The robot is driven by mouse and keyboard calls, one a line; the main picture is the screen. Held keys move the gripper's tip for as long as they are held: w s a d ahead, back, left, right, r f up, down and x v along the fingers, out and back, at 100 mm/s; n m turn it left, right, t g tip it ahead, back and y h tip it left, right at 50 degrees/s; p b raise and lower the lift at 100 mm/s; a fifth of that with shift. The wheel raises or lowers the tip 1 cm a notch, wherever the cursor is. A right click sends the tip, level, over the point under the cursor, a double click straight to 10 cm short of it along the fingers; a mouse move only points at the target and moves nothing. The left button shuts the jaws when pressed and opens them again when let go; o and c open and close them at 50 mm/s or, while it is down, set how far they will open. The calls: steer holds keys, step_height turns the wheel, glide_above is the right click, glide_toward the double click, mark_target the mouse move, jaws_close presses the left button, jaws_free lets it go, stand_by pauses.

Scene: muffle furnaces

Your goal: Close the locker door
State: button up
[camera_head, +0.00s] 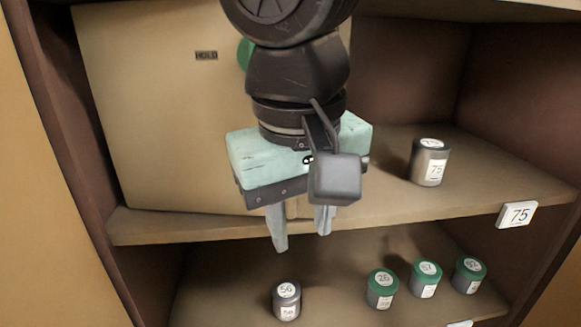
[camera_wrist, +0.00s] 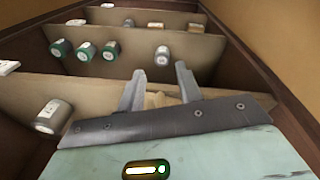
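A tan panel marked HOLD (camera_head: 150,120) stands upright at the left of the upper shelf in the head view. It looks like the locker door, but I cannot tell for sure. My arm hides its right part. A green round thing (camera_head: 244,54) shows partly behind my arm. My gripper (camera_head: 300,230) is in front of the panel's lower right part and the shelf's front edge, fingers down and apart. In the wrist view the gripper (camera_wrist: 160,85) shows two spread fingers with a small tan piece (camera_wrist: 157,100) between them. I cannot tell whether they touch it.
A grey can marked 75 (camera_head: 430,163) stands on the upper shelf (camera_head: 400,205), right of my gripper, above a 75 tag (camera_head: 517,214). On the lower shelf (camera_head: 235,285) stand a grey can marked 56 (camera_head: 287,302) and several green-topped cans (camera_head: 382,290). Brown cabinet walls border both sides.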

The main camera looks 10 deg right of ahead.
step_height(320, 180, up, 18)
steer(key=a+m+t+h, duration=0.1)
steer(key=a+m+t, duration=0.2)
steer(key=m, duration=0.5)
steer(key=p, duration=0.2)
glide_above(290, 222)
steer(key=f, duration=1.6)
steer(key=shift+w, duration=0.4)
steer(key=shift+c, duration=0.3)
